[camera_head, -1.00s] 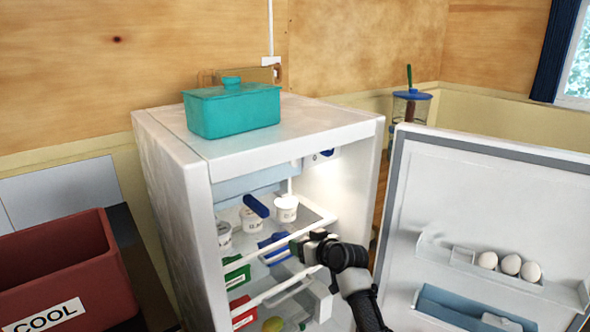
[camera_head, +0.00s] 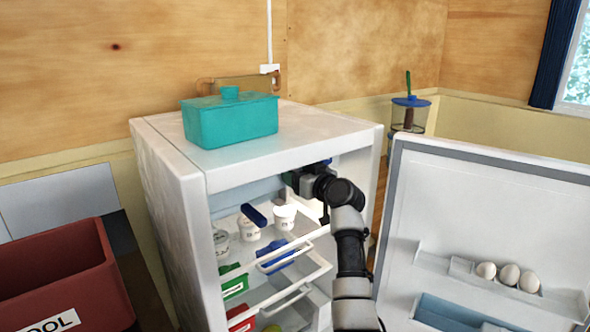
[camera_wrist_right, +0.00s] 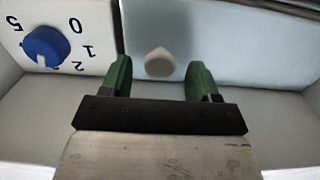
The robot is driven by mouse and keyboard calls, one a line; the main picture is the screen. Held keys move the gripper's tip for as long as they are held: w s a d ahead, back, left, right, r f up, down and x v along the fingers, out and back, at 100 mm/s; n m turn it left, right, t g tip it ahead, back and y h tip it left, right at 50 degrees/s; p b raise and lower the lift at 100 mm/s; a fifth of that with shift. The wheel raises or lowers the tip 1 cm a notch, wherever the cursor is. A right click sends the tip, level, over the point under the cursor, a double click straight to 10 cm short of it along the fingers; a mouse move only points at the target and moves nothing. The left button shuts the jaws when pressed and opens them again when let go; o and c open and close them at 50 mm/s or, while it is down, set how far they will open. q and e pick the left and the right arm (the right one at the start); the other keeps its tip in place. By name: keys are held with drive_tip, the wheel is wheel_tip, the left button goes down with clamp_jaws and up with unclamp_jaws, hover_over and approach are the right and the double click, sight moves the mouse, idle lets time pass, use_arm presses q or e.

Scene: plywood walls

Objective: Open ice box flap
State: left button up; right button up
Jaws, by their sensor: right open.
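The ice box flap (camera_head: 236,196) is a pale blue panel at the top inside the open fridge. In the right wrist view the flap (camera_wrist_right: 240,45) fills the top middle and right, with a small pale knob (camera_wrist_right: 158,63) on it. My right gripper (camera_head: 290,180) is at the right part of the flap, its tips partly hidden by the wrist. In the wrist view its green fingers (camera_wrist_right: 159,78) are open, one on each side of the knob, with gaps visible. The flap looks shut. My left gripper is not in view.
A blue dial (camera_wrist_right: 46,46) sits left of the flap in the wrist view. Fridge shelves hold tubs (camera_head: 284,217) below my arm. The fridge door (camera_head: 470,200) stands open at right, with eggs. A teal box (camera_head: 230,120) stands on top; a red crate (camera_head: 60,280) is at left.

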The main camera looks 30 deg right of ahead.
drive_tip(key=shift+w+a, duration=0.1)
drive_tip(key=shift+w, duration=0.65)
drive_tip(key=shift+c, duration=0.2)
clamp_jaws()
